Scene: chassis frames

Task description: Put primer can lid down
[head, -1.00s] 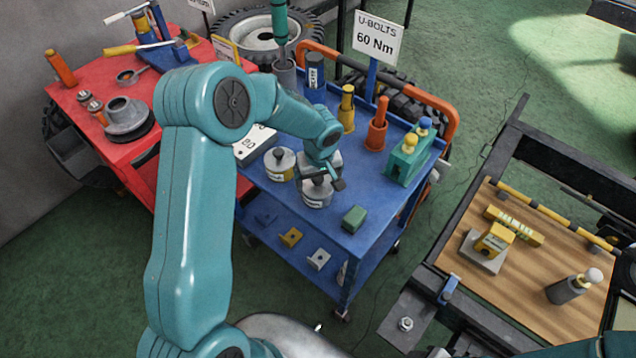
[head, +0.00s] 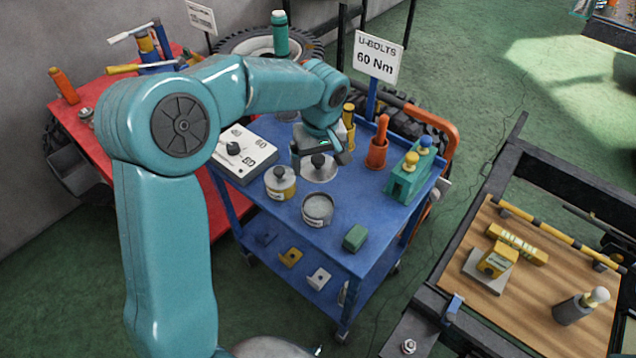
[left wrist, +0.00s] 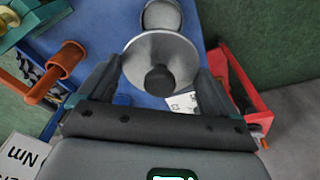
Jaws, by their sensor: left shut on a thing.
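My left gripper (head: 320,160) is shut on the primer can lid (head: 319,174), a pale round disc with a black knob. The lid is over the back part of the blue cart's top, behind the open primer can (head: 317,208); its exact height is hard to tell. The can is grey with a white label, and its open top shows. In the left wrist view the lid (left wrist: 150,50) sits between the two fingers (left wrist: 156,78), knob toward the camera, with the can (left wrist: 162,14) beyond it. My right gripper is not in view.
A yellow-banded can with a knobbed lid (head: 280,183) stands left of the open can. A green block (head: 355,237) lies to its right. A white dial box (head: 243,152), an orange holder (head: 377,150) and a teal stand (head: 408,175) surround the lid. Cart top (head: 300,235) is bare in front.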

